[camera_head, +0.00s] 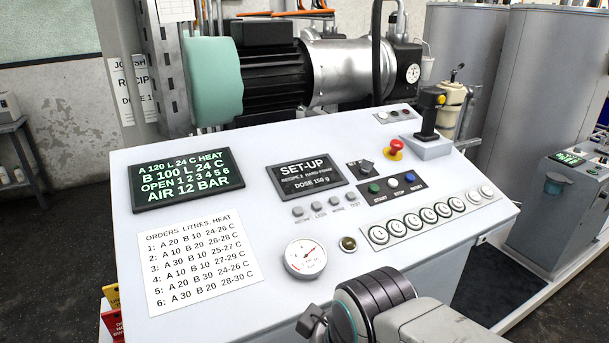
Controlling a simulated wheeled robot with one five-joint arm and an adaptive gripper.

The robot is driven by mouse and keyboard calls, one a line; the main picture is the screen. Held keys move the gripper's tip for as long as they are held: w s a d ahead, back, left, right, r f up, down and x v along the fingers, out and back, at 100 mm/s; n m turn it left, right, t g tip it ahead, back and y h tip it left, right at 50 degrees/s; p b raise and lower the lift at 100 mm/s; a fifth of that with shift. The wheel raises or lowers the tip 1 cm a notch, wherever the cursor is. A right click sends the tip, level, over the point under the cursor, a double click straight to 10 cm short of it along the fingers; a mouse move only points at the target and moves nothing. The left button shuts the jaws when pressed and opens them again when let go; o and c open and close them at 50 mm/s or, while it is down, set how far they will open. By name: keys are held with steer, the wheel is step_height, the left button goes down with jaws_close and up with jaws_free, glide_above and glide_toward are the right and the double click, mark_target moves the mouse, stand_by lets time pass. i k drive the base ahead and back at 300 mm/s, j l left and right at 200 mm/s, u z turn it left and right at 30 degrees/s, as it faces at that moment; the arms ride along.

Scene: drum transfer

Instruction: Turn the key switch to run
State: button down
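The sloped white control panel (275,225) fills the middle of the view. A black switch knob (367,167) on a small dark plate sits right of the SET-UP display (304,175); the plate's marks are too small to read. A round brass-coloured fitting (348,244), perhaps a lock, sits lower on the panel, right of the gauge (305,257). I cannot tell which of these is the key switch, and no separate key shows clearly. My gripper (312,323) is at the bottom, near the panel's front edge, apart from both; its fingers are small and partly hidden.
A red mushroom button (396,147) and a black joystick (430,115) with a yellow button stand at the upper right. Start, stop and reset buttons (393,181) sit above a row of several round buttons (427,219). A text display (187,178) and an orders sheet (198,263) are left.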

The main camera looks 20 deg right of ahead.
mark_target(367, 165)
steer(key=j+z, duration=0.3)
steer(key=j, duration=0.15)
steer(key=k+j+z, duration=0.25)
steer(key=j, duration=0.2)
steer(key=j+z, duration=0.3)
steer(key=j, duration=0.15)
steer(key=k+j+z, duration=0.6)
steer(key=i+j, duration=0.1)
steer(key=j, duration=0.05)
